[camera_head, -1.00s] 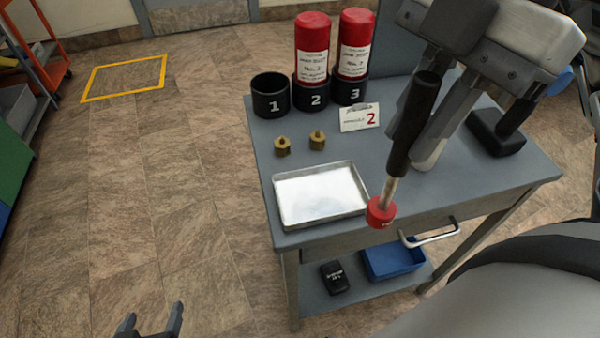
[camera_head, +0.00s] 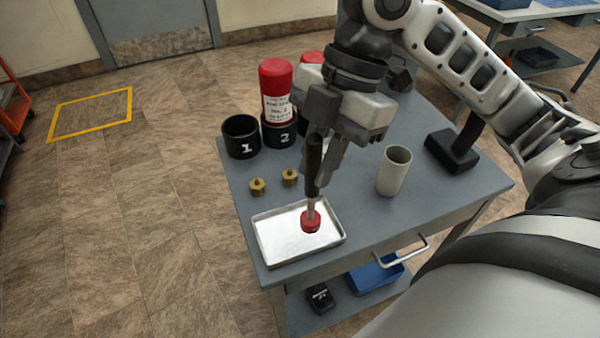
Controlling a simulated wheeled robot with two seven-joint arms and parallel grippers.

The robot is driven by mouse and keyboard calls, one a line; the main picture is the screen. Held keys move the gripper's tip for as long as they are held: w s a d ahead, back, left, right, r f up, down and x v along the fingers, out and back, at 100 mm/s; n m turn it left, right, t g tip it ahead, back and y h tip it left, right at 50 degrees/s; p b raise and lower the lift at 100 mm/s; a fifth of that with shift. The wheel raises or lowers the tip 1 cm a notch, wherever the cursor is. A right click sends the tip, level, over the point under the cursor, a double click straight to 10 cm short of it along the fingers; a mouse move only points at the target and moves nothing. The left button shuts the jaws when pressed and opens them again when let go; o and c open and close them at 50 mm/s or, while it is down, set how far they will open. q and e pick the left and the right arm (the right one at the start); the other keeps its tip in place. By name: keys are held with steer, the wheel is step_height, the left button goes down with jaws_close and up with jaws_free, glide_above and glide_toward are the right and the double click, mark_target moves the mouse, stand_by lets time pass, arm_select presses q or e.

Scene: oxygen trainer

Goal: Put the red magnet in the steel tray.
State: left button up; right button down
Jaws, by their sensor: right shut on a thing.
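The red magnet (camera_head: 310,222) is a short red disc at the lower end of a metal rod with a black handle (camera_head: 314,165). My right gripper (camera_head: 325,160) is shut on the black handle and holds the tool upright. The magnet shows over the right part of the steel tray (camera_head: 270,258), a shallow shiny rectangle at the table's front left corner. I cannot tell whether the magnet touches the tray floor. The tray holds nothing else that I can see. My left gripper is out of view.
Two brass fittings (camera_head: 258,187) stand just behind the tray. Black cups (camera_head: 241,137) numbered 1 and 2, and red bottles (camera_head: 276,80), stand farther back. A beige cup (camera_head: 394,171) and a black block-shaped tool (camera_head: 453,150) are to the right. A drawer handle (camera_head: 402,252) sticks out in front.

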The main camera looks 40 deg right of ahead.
mark_target(310, 219)
steer(key=w+f, duration=0.3)
steer(key=f, duration=0.4)
steer(key=shift+w+a+f+b, duration=0.15)
steer(key=shift+w+f+b, duration=0.2)
steer(key=shift+f, duration=0.1)
steer(key=c, duration=1.3)
jaws_free()
steer(key=shift+c, duration=0.2)
